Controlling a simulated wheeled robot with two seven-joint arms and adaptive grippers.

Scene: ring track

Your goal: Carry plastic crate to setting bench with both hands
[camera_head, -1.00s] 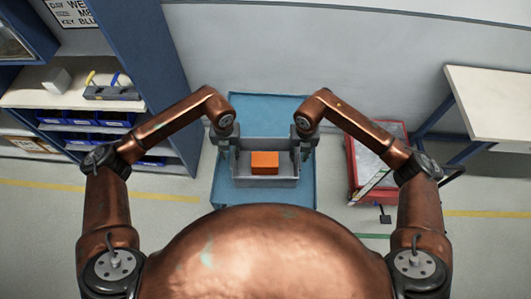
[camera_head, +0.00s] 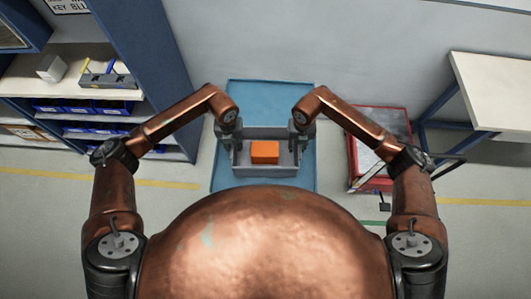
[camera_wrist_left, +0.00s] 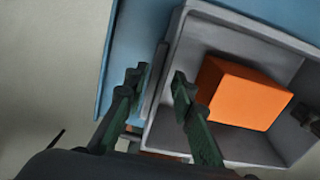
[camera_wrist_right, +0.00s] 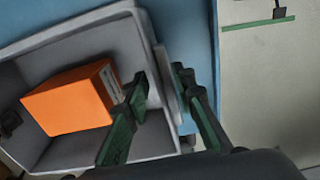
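The grey plastic crate (camera_head: 266,172) sits on a blue surface, with an orange block (camera_head: 265,152) inside it. My left gripper (camera_head: 229,141) is at the crate's left wall. In the left wrist view its fingers (camera_wrist_left: 160,84) stand on either side of that wall, with narrow gaps. My right gripper (camera_head: 302,142) is at the crate's right wall. In the right wrist view its fingers (camera_wrist_right: 160,84) straddle that wall, also slightly apart from it. Both look open. A pale-topped bench (camera_head: 497,88) stands at the right; I cannot tell whether it is the setting bench.
The blue surface (camera_head: 270,95) reaches beyond the crate at the back. A red-framed cart (camera_head: 375,150) stands close on the right. Blue shelving (camera_head: 150,60) with bins stands on the left. Grey floor (camera_head: 465,225) is open at the front right.

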